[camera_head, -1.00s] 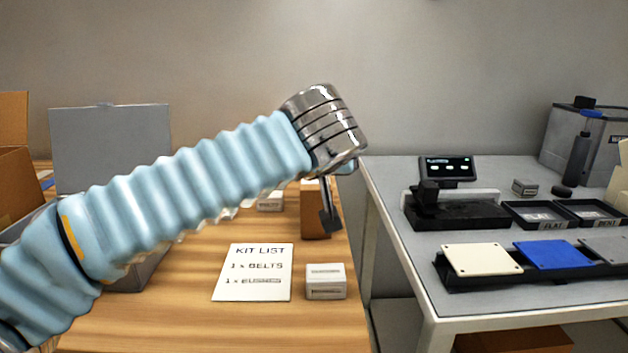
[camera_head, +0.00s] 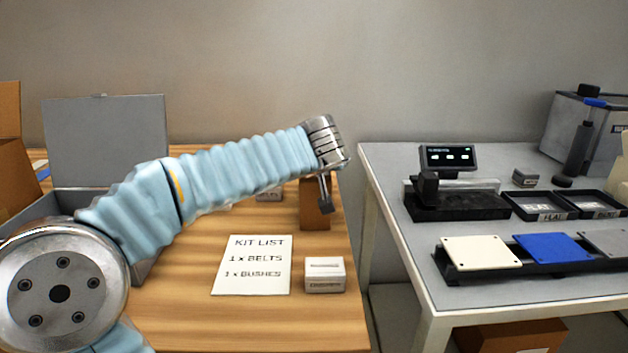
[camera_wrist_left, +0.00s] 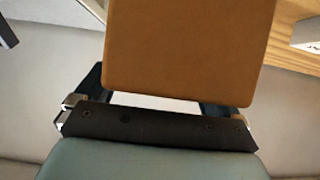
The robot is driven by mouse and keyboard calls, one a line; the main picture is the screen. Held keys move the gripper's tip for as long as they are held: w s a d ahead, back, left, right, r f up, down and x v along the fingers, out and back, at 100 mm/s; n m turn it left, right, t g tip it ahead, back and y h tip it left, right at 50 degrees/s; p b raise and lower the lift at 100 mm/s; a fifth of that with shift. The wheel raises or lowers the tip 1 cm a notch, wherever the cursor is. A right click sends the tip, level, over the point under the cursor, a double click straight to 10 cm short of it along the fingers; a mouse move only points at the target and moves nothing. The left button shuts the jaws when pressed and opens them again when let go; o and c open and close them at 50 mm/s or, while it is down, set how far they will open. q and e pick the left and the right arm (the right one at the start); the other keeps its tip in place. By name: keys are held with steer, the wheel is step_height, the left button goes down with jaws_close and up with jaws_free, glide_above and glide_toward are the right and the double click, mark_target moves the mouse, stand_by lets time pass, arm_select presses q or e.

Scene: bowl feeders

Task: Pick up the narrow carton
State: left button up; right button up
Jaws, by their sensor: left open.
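The narrow carton, a plain brown upright box (camera_head: 314,216), stands on the wooden table near its right edge. Its upper part is partly hidden behind my left gripper (camera_head: 325,200) in the head view. In the left wrist view the carton (camera_wrist_left: 188,50) fills the upper middle, close in front of the dark palm. My left gripper (camera_wrist_left: 162,98) is open, with parts of its fingers showing left and right of the carton's near end. The carton hides the rest of the fingers, so I cannot tell whether they touch it. My right gripper is out of view.
A small white box (camera_head: 325,275) and a kit list sheet (camera_head: 251,265) lie in front of the carton. Another small box (camera_head: 269,195) sits behind, left of it. A grey open-lidded case (camera_head: 105,140) stands left. A gap separates the grey bench (camera_head: 400,160) at right.

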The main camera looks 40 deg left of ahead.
arm_select(q)
steer(key=shift+w+a+f, duration=0.15)
steer(key=shift+w, duration=0.05)
jaws_close()
stand_by(0.5)
